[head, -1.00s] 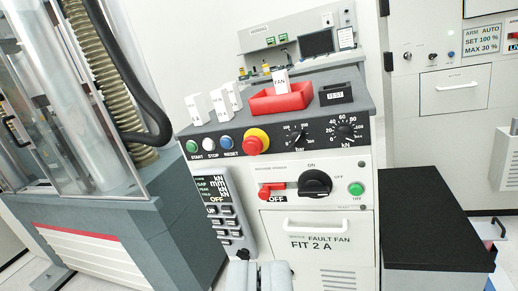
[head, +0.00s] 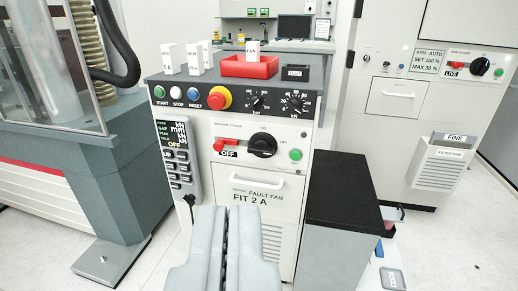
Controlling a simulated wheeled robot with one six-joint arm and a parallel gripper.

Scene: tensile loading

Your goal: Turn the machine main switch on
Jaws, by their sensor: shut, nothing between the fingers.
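The machine console (head: 222,135) stands ahead of me. On its front panel is a black rotary main switch (head: 262,145), with ON marked above it and OFF to its right. Its pointer direction is too small to tell. A red lever (head: 226,145) with an OFF label sits left of it, and a green button (head: 295,155) sits right of it. My gripper (head: 228,212) is shut and empty at the bottom of the view, in front of and below the switch, apart from the panel.
Above are a red emergency stop button (head: 219,97), two dials, a red tray (head: 250,66) and white blocks. A black-topped cabinet (head: 342,190) stands at right. A machine with a clear guard (head: 60,60) stands at left. Another cabinet (head: 400,95) is behind right.

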